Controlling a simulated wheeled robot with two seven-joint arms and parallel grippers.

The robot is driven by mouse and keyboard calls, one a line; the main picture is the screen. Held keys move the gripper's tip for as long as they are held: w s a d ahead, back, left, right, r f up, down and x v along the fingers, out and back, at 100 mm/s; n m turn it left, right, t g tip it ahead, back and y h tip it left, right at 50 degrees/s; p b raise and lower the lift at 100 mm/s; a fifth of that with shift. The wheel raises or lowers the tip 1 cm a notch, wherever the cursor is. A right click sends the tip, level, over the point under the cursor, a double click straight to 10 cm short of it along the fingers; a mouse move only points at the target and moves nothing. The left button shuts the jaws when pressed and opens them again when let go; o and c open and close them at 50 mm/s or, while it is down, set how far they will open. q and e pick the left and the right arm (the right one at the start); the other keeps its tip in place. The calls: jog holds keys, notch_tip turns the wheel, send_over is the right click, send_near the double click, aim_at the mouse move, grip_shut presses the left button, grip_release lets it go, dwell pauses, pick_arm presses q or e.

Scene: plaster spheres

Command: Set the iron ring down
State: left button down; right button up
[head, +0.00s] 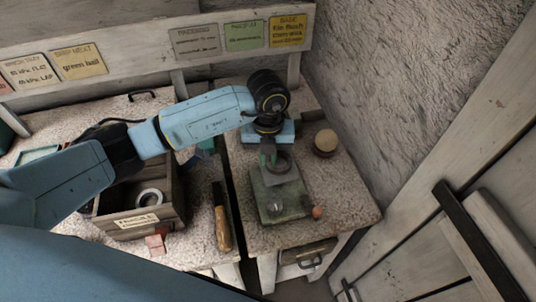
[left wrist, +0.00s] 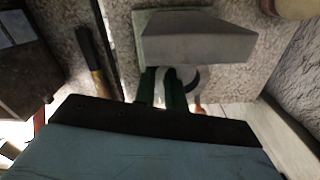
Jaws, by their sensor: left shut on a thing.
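My left gripper (head: 268,160) reaches in from the left over the right-hand bench, its fingers pointing down. It is shut on the dark iron ring (head: 284,163), at the back end of a green slab (head: 292,200). In the left wrist view, the two green fingers (left wrist: 162,88) are close together, with the curved dark edge of the ring (left wrist: 196,77) just right of them. A grey sloped block (left wrist: 195,38) shows beyond the fingers there. I cannot tell whether the ring touches anything below. My right gripper is not in view.
A small glassy ball (head: 274,208) sits on the slab, and a pinkish ball (head: 318,212) is by its right edge. A round wooden pot (head: 326,141) stands behind right. A wooden crate (head: 140,222) holds a pale ring (head: 150,197). A wooden-handled tool (head: 222,222) lies left of the bench gap.

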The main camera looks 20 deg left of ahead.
pick_arm(q)
jog(key=shift+f+b, duration=0.4)
jog(key=shift+f, duration=0.2)
jog(key=c, duration=1.4)
grip_release()
jog(key=shift+o, duration=0.2)
jog(key=shift+r+p, duration=1.6)
jog(key=shift+r, duration=0.4)
jog(key=shift+f, duration=0.1)
